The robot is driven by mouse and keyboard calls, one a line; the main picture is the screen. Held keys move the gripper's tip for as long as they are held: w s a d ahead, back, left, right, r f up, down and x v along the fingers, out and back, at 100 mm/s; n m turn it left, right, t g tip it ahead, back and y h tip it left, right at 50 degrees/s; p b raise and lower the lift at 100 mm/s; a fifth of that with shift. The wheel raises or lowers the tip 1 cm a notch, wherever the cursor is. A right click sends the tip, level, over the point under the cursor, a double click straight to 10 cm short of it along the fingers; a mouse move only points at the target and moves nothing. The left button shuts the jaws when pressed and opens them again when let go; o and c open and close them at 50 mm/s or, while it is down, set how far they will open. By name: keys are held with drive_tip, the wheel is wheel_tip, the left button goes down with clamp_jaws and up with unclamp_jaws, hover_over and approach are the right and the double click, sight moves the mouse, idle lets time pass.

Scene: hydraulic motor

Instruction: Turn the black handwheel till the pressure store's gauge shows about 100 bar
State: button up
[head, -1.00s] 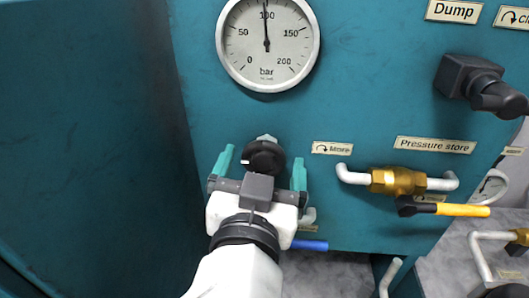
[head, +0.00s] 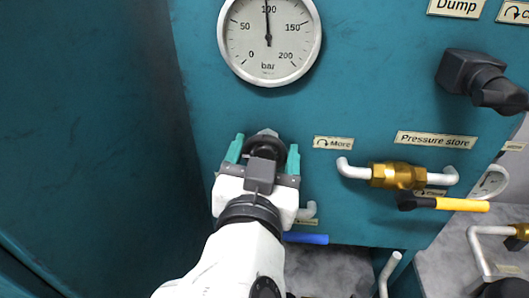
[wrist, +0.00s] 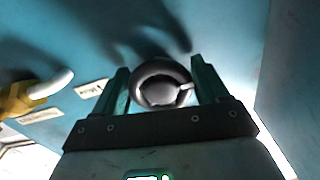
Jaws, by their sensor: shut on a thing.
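The black handwheel (head: 262,147) is on the teal panel below a large round gauge. It is partly hidden by my gripper in the head view; in the wrist view it shows as a dark round wheel (wrist: 160,68) with a pale mark. My gripper (head: 266,146) has its green fingers on either side of the wheel, shut on it. The large bar gauge (head: 285,47) has its needle pointing almost straight up, at about 100. The top of its dial is cut off. No label in view names this gauge.
A "More" label with a turn arrow (head: 333,143) is right of the wheel. Farther right are the "Pressure store" label (head: 435,140), a brass valve (head: 397,176) with a yellow lever (head: 462,205), and a black knob (head: 470,75). A blue lever (head: 306,238) is below my gripper.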

drive_tip(key=shift+f+b, duration=0.1)
drive_tip(key=shift+b, duration=0.65)
drive_tip(key=shift+c, duration=0.3)
drive_tip(key=shift+m, duration=0.3)
drive_tip(key=o, duration=1)
drive_tip(key=shift+c, duration=0.2)
drive_tip(key=s+b, duration=0.1)
drive_tip(key=s, duration=0.9)
drive_tip(key=shift+s+a+b, duration=0.2)
drive_tip(key=shift+s+b, duration=0.2)
